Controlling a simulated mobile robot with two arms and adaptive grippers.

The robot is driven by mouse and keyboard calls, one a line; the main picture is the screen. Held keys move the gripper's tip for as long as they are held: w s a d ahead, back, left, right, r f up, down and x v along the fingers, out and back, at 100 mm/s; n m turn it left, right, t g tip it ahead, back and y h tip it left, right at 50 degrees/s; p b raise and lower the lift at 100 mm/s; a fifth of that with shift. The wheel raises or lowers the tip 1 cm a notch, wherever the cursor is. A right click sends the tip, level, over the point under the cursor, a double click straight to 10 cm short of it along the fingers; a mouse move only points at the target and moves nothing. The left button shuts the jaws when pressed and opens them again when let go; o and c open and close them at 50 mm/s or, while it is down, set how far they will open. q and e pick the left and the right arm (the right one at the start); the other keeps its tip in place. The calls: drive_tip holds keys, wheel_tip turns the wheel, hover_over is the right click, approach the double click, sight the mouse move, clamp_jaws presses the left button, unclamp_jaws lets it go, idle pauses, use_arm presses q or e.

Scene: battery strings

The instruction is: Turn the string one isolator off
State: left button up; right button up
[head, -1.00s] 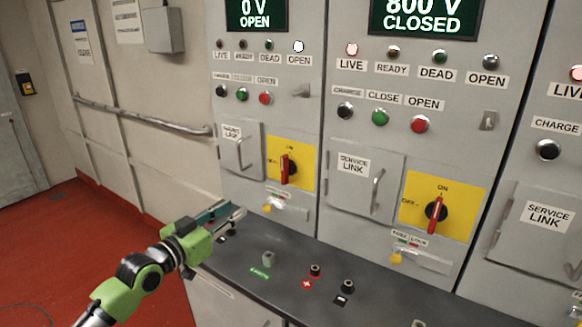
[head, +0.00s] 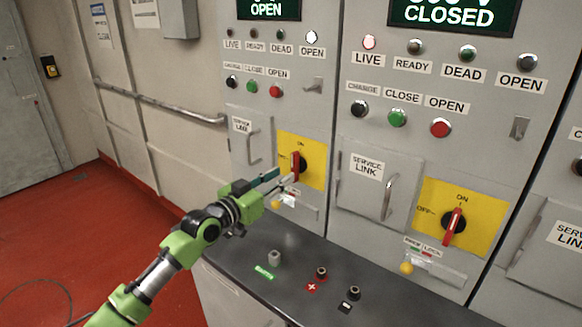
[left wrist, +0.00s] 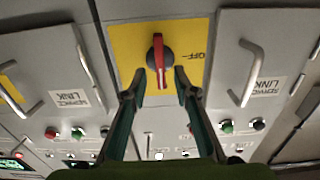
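The left cabinet's isolator has a red handle (head: 296,162) on a yellow plate (head: 316,149); the handle is upright, toward ON. It shows inverted in the left wrist view (left wrist: 158,52). My left gripper (head: 280,176) is in front of its lower part. In the left wrist view its two fingers (left wrist: 160,82) are open, one on each side of the handle, with gaps visible. The second cabinet's isolator (head: 453,222) also has its red handle upright toward ON. No string number is readable on either cabinet. My right gripper is not in view.
The left display (head: 268,8) reads OPEN; the second display (head: 450,14) reads CLOSED. A service link door handle (head: 253,147) is left of the isolator. A dark ledge (head: 310,262) with terminals (head: 321,272) lies below. A yellow tag (head: 276,204) hangs under the plate.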

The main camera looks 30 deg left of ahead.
sight(292, 169)
use_arm(q)
drive_tip(key=shift+w+d+p, duration=0.2)
drive_tip(key=shift+w+p, duration=0.1)
drive_tip(key=shift+w, duration=2.3)
clamp_jaws()
